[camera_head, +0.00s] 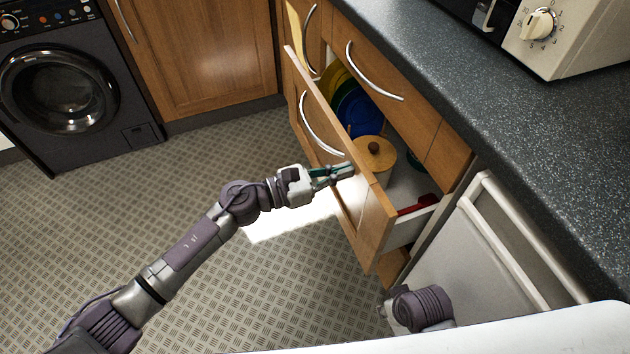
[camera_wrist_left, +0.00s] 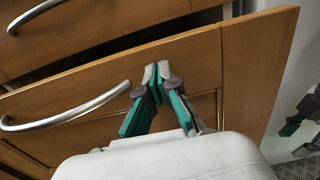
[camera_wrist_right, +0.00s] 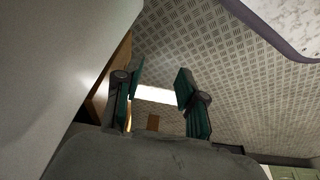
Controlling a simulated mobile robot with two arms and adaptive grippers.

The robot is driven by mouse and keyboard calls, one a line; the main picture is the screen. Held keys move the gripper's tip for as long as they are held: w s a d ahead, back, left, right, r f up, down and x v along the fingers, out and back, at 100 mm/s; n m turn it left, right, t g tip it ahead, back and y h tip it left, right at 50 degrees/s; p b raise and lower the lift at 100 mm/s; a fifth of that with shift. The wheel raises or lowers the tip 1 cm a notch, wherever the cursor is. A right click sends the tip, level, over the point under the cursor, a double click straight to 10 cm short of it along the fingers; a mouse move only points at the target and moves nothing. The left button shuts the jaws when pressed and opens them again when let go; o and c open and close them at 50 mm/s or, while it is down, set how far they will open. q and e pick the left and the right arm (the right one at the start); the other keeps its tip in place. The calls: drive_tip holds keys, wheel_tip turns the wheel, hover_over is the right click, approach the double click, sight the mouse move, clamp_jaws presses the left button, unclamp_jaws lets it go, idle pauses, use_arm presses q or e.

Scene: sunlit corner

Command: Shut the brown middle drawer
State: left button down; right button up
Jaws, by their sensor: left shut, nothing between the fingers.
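The brown middle drawer (camera_head: 372,222) stands pulled out from the wooden cabinet, with its curved metal handle (camera_head: 317,132) on the front panel. In the left wrist view the drawer front (camera_wrist_left: 250,65) fills much of the picture. My left gripper (camera_head: 348,170) is shut and empty at the upper part of the drawer front, right of the handle. In the left wrist view its fingertips (camera_wrist_left: 157,78) are close together against or just before the panel; contact is unclear. My right gripper (camera_wrist_right: 158,75) is open and empty above the floor.
The drawer holds blue dishes (camera_head: 362,112), a wooden-lidded pot (camera_head: 375,156) and a red item (camera_head: 418,204). Another drawer (camera_head: 385,75) sits above it under the dark counter (camera_head: 450,75). A white appliance (camera_head: 470,260) stands at the right. The patterned floor (camera_head: 210,150) is clear.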

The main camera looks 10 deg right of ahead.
use_arm(q)
drive_tip(key=b+x, duration=0.3)
drive_tip(key=x, duration=0.9)
drive_tip(key=shift+b, duration=0.4)
use_arm(e)
drive_tip(key=v, duration=0.9)
drive_tip(key=shift+w+r+t, duration=0.3)
drive_tip(key=shift+r, duration=0.1)
use_arm(q)
drive_tip(key=shift+r, duration=0.2)
use_arm(e)
drive_tip(key=shift+a, duration=0.1)
drive_tip(key=shift+f, duration=0.1)
